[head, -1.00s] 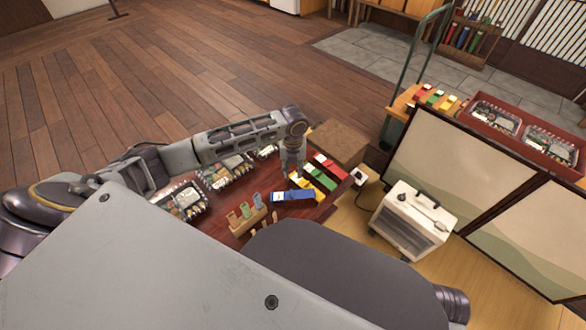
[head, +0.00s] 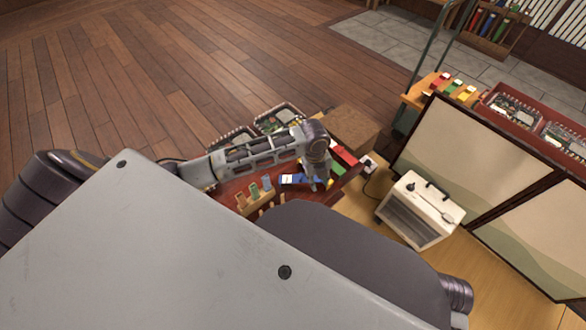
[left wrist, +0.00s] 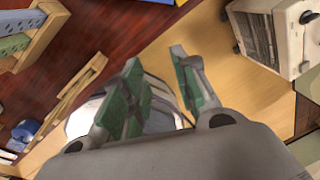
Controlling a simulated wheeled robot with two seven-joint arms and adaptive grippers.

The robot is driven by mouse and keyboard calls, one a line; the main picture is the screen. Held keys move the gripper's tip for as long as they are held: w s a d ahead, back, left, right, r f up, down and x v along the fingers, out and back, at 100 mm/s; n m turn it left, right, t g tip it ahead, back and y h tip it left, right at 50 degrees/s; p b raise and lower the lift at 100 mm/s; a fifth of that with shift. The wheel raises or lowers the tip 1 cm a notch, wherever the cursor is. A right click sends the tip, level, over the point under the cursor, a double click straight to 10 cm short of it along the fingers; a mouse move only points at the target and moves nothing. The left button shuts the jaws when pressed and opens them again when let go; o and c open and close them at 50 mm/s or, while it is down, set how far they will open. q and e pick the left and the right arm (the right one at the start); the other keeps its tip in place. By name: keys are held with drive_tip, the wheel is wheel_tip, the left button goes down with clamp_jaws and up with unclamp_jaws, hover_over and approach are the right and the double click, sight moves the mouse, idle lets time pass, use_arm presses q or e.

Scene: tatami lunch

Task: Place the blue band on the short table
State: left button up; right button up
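The blue band (head: 290,180) lies on the dark red low table (head: 232,187) in the head view, partly hidden by my left gripper. My left gripper (head: 318,186) is over that table at the band's right end; I cannot tell whether it touches it. In the left wrist view its green-padded fingers (left wrist: 160,88) stand apart with no band between them. A blue edge (left wrist: 160,1) at the top there may be the band. A small orange table (head: 415,95) at the back right bears red, green and yellow bands (head: 442,88). My right gripper is not seen.
A wooden rack with coloured pieces (head: 254,192) stands left of the blue band. A red band (head: 343,154) lies behind the gripper. A white appliance (head: 420,208) and folding screen (head: 455,150) stand to the right.

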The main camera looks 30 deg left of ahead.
use_arm(q)
drive_tip(key=s+d+f+n+h, duration=0.1)
drive_tip(key=s+d+n, duration=0.4)
drive_tip(key=d+n, duration=0.1)
drive_tip(key=s+a+n+t, duration=0.2)
drive_tip(key=s+a+n, duration=0.4)
drive_tip(key=s+n, duration=0.5)
drive_tip(key=n, duration=0.6)
drive_tip(key=shift+s+a+f+y, duration=0.15)
drive_tip(key=shift+s+a+y, duration=0.05)
drive_tip(key=shift+y, duration=0.2)
drive_tip(key=shift+s+a+n, duration=0.1)
drive_tip(key=shift+s+n, duration=0.05)
drive_tip(key=shift+n, duration=0.15)
